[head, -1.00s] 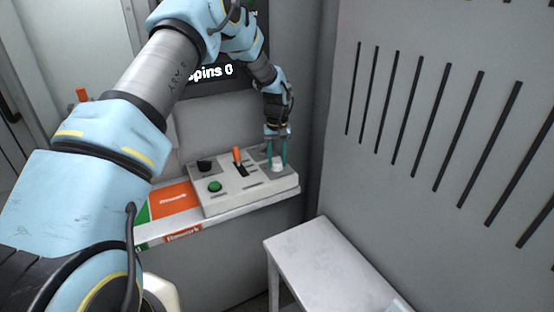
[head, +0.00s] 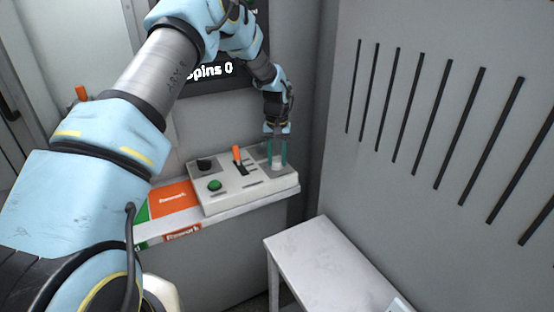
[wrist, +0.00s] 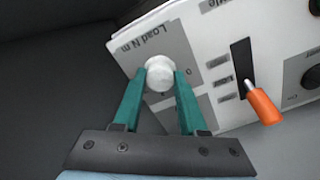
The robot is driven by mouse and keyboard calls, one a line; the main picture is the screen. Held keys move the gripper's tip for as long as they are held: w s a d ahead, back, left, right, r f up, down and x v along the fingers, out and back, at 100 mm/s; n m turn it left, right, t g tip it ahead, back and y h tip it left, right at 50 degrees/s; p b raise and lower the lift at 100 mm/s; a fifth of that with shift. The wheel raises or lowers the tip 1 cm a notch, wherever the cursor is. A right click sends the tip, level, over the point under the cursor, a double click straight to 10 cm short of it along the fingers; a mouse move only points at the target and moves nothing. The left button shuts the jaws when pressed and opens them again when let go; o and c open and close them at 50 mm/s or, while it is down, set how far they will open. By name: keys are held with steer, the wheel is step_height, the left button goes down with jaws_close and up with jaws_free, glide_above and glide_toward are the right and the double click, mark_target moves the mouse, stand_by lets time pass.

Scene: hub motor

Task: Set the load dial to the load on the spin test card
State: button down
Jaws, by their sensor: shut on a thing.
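The load dial (wrist: 159,74) is a white round knob on the control panel, beside the printed words "Load N m" in the wrist view. My gripper (wrist: 160,82) has its two teal fingers on either side of the knob and is shut on it. In the head view the load dial (head: 277,166) shows small and pale between the fingertips of my gripper (head: 277,160), at the panel's right end. The fingers cover part of the dial's scale, and I cannot read its setting. I cannot make out the spin test card.
The control panel (head: 230,191) also carries an orange-handled lever (head: 237,154), a green button (head: 215,186) and a black knob (head: 204,165). An orange "Rework" area (head: 173,198) lies to its left. A grey side table (head: 325,262) stands at lower right.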

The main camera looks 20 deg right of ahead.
mark_target(277, 160)
steer(key=m+b, duration=0.1)
steer(key=m, duration=0.4)
steer(key=shift+m, duration=0.6)
steer(key=shift+c, duration=2.2)
jaws_free()
steer(key=shift+r, duration=0.1)
step_height(277, 160, up, 11)
steer(key=b, duration=0.2)
steer(key=shift+f, duration=0.2)
